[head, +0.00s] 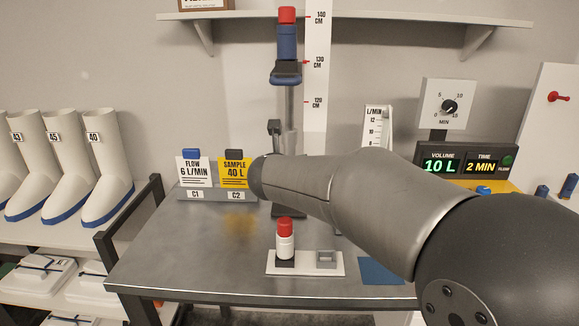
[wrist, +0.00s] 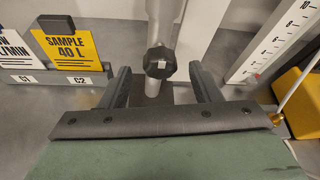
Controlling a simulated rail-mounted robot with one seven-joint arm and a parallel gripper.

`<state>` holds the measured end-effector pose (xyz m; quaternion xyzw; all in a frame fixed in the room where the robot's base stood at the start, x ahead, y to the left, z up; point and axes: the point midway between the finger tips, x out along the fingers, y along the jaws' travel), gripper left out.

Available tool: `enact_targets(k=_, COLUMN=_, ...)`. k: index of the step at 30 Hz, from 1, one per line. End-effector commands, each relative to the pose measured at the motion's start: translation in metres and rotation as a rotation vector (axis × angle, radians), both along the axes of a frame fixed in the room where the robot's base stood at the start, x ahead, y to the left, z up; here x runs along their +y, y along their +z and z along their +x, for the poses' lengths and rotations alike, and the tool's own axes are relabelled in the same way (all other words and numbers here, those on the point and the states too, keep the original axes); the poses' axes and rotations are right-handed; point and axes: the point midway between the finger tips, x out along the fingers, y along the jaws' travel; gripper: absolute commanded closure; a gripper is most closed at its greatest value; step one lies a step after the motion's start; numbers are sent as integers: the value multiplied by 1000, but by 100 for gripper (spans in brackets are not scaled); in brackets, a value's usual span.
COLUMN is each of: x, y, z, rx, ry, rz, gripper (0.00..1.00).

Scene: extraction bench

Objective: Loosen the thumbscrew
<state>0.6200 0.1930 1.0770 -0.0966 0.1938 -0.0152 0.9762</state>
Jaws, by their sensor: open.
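The thumbscrew (wrist: 160,62), a black lobed knob with a pale mark on its face, sits on a grey upright post (wrist: 160,25) in the wrist view. My gripper (wrist: 160,72) is open, with one dark finger on each side of the knob. The fingers appear apart from it, with gaps left and right; the depth between them is hard to judge. In the head view the post (head: 290,105) carries a blue and red sampler head (head: 286,50) beside a height scale (head: 317,65). My arm hides the gripper there, and I cannot clearly make out the knob.
Two cards, white FLOW (head: 194,172) and yellow SAMPLE (head: 235,172), stand in a holder left of the post. A red-capped bottle (head: 285,240) stands on a white base at the bench front. A flow gauge (head: 377,127) and a display (head: 468,162) are at right. The bench's left front is clear.

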Motion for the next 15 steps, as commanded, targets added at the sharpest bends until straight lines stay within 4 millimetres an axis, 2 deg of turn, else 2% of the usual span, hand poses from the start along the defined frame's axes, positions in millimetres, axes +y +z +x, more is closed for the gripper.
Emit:
enact_targets(k=3, x=-2, y=-8, z=18, rx=2, ry=-2, rz=1, gripper=43)
enact_targets(k=6, x=-3, y=-11, z=27, rx=1, ry=-1, rz=-1, gripper=43)
enact_targets(k=15, x=-3, y=-14, z=34, rx=0, ry=0, rz=0, gripper=43)
